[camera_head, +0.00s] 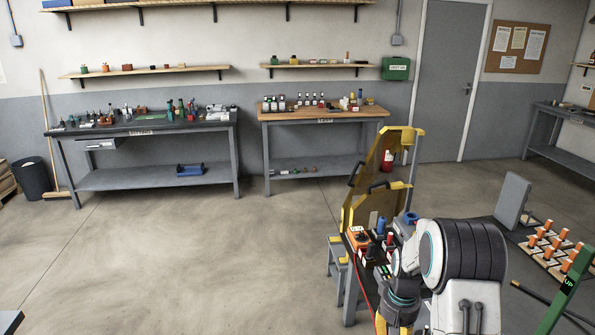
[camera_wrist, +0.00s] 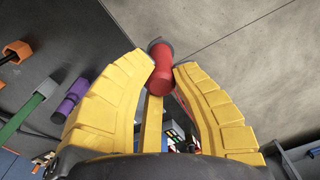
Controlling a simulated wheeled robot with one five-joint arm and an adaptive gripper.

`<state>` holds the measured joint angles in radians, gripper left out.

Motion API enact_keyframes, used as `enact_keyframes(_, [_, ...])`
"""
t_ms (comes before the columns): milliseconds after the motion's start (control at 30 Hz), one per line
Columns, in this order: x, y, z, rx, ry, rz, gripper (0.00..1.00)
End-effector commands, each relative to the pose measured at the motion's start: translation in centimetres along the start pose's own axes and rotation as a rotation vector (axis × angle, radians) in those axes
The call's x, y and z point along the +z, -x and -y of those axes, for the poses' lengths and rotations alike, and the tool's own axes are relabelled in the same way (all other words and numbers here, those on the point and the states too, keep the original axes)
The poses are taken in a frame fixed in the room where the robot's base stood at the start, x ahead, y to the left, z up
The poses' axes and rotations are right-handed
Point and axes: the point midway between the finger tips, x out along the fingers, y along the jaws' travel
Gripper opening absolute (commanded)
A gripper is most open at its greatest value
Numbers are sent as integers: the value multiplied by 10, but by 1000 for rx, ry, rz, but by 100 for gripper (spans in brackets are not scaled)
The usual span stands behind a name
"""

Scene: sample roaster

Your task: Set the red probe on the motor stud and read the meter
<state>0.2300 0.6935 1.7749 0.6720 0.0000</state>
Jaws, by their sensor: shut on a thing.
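In the wrist view, my gripper (camera_wrist: 164,70) has its two yellow fingers closed around a red cylinder with a dark end, which I take to be the red probe (camera_wrist: 161,80). The probe is held near the fingertips. In the head view, my grey and white arm reaches down at the lower right, and the fingertips and probe cannot be made out. An orange box (camera_head: 357,237), possibly the meter, sits on the small bench by the yellow machine; its reading is too small to tell. A red lead (camera_head: 366,291) hangs near it. I cannot pick out the motor stud.
A yellow upright panel (camera_head: 375,175) stands at the back of the small bench. A purple cylinder (camera_wrist: 72,98) and a green bar (camera_wrist: 30,112) show at left in the wrist view. Orange-topped blocks (camera_head: 550,245) stand at right. The floor at left is clear.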

Motion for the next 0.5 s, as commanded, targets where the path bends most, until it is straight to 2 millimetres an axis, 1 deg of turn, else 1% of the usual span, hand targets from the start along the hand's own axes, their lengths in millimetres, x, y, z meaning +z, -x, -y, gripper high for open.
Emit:
enact_keyframes(33, [1,-4,20,0,46,1,0])
enact_keyframes(100, [3,-6,40,0,94,0,0])
enact_keyframes(200, [6,-8,64,0,148,-1,0])
enact_keyframes(300, [9,-9,81,0,188,-1,0])
enact_keyframes(400, [11,-10,92,0,214,-1,0])
enact_keyframes(500, [12,-10,97,0,226,-1,0])
